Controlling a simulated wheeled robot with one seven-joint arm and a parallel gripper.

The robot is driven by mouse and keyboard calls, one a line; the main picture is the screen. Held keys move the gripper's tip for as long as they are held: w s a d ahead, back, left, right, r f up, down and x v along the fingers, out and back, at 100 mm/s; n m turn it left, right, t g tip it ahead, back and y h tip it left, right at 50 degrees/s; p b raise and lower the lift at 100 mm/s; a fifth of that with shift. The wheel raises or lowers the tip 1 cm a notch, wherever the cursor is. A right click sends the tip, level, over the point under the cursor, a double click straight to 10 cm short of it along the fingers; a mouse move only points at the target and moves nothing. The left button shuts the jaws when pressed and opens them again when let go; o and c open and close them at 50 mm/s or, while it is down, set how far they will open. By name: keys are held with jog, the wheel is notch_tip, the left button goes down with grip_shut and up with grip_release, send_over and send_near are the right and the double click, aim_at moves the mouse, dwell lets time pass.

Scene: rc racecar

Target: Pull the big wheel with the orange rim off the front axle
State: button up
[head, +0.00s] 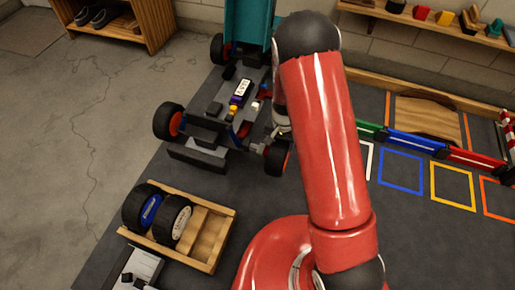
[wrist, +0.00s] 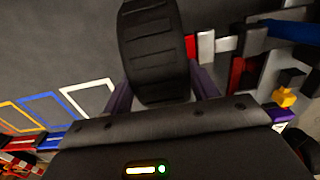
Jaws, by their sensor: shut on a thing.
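In the head view the big wheel with the orange rim (head: 277,158) is at the front right corner of the racecar (head: 215,118). My gripper (head: 281,136) is over it, partly hidden by my red arm. In the wrist view my gripper (wrist: 160,88) has its purple fingers shut on either side of the wheel's black tread (wrist: 155,45). A red hub part and the grey front axle (wrist: 206,46) lie in line just right of the wheel. I cannot tell whether there is a gap. Another front wheel with an orange-red rim (head: 169,122) is at the car's left.
A wooden tray (head: 222,240) in front of the car holds a blue-rimmed wheel (head: 145,207) and a white-rimmed wheel (head: 172,220), with bare compartments at right. Colored floor squares (head: 401,171) lie to the right. A wooden ramp (head: 425,115) is behind them.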

jog(key=shift+r, duration=0.1)
jog(key=shift+s+d+r+p, duration=0.15)
jog(key=shift+d+r+p, duration=0.35)
jog(key=shift+r, duration=0.3)
jog(key=shift+s+d+r+p, duration=0.2)
jog(key=shift+d+r+p, duration=0.3)
jog(key=shift+r, duration=0.35)
jog(key=shift+s+d+r+p, duration=0.15)
jog(key=shift+d+r+p, duration=0.35)
jog(key=shift+r, duration=0.4)
